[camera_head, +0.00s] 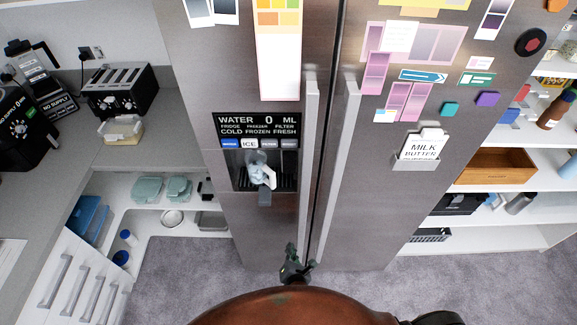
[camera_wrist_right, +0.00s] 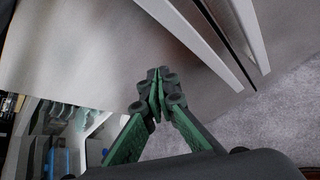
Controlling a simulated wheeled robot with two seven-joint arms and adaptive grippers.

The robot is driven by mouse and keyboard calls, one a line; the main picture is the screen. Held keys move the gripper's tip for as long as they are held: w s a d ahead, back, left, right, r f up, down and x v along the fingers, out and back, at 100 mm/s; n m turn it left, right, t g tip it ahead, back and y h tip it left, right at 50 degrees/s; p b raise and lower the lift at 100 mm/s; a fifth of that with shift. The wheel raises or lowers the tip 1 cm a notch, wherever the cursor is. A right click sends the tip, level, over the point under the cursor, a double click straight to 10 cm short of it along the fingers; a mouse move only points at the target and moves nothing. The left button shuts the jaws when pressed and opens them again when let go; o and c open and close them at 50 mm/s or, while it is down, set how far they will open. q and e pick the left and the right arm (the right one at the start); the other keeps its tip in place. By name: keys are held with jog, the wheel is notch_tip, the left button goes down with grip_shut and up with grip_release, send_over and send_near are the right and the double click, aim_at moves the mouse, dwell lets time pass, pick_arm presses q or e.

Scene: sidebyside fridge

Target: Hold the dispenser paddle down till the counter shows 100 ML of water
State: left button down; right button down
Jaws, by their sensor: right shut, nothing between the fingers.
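The dispenser panel (camera_head: 258,125) is on the left door of the steel fridge, and its counter reads WATER 0 ML. Below it is a row of blue and grey buttons, then a dark recess (camera_head: 284,174). A pale bluish and white part (camera_head: 258,168) stands in the recess; I cannot tell which piece is the paddle. My right gripper (camera_head: 293,264) is below the dispenser, in front of the lower door, apart from the recess. In the wrist view its green-and-black fingers (camera_wrist_right: 156,88) meet at the tips and hold nothing. My left gripper is not visible.
Two long vertical door handles (camera_head: 309,150) (camera_head: 346,150) stand out just right of the dispenser. A counter with a toaster (camera_head: 120,88) is at the left, above open shelves. White shelves (camera_head: 500,235) are at the right. The carpet in front is clear.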

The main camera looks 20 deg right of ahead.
aim_at(288, 165)
notch_tip(288, 165, up, 32)
jog(key=a+n+t+h+p, duration=0.1)
jog(key=n+t+h+p, duration=0.1)
jog(key=n+t, duration=0.3)
jog(key=shift+s+f+t+h, duration=0.15)
jog(key=shift+s+t+h, duration=0.15)
jog(key=shift+h, duration=0.3)
jog(key=shift+a, duration=0.1)
jog(key=p+x, duration=0.3)
jog(key=x, duration=1.1)
jog(key=shift+f, duration=0.1)
